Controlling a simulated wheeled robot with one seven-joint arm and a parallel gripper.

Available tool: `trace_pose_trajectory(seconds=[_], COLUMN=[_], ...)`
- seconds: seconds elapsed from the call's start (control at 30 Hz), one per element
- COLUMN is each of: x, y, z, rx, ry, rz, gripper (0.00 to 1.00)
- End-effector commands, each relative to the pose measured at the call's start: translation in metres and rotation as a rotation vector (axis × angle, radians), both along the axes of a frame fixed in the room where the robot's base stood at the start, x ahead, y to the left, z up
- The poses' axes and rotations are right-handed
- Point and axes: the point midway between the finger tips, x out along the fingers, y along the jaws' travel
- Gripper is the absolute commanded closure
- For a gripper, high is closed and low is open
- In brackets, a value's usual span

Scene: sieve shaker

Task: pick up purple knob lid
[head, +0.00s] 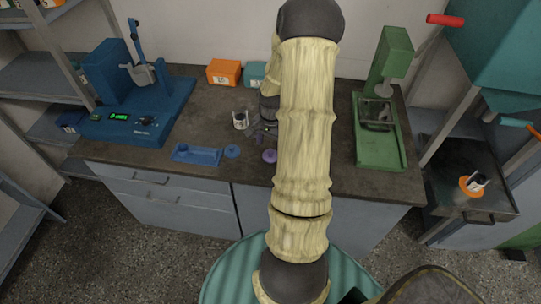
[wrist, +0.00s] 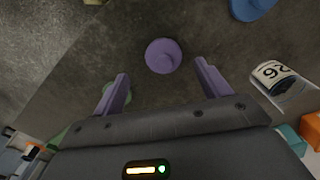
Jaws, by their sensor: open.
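The purple knob lid (head: 270,156) lies on the dark worktop near its front edge, just left of my arm in the head view. In the wrist view the round purple knob lid (wrist: 163,56) shows whole, its knob facing up. My gripper (wrist: 161,72) has its two purple fingers spread apart with nothing between them. The lid shows just past the fingertips, roughly centred across the gap; the height between them is hard to tell. In the head view my arm hides most of the gripper.
A blue lid (head: 232,151) and blue tray (head: 196,154) lie left of the purple lid. A labelled canister (head: 240,120) stands behind; it is right of my gripper in the wrist view (wrist: 285,82). A blue machine (head: 130,100) and green press (head: 380,140) flank the worktop.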

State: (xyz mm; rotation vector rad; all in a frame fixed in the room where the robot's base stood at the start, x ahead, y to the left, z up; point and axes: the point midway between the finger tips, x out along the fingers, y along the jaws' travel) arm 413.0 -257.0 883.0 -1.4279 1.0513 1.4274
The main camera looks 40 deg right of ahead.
Motion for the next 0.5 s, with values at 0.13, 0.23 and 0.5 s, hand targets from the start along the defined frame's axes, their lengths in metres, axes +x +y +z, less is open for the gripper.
trace_pose_trajectory(seconds=[0.13, 0.23, 0.5], x=[0.002, 0.005, 0.005], y=[0.001, 0.001, 0.000], z=[-0.012, -0.026, -0.051], rx=[0.003, 0.003, 0.000], ry=[0.002, 0.003, 0.001], rz=[0.002, 0.002, 0.000], gripper=[0.24, 0.24, 0.24])
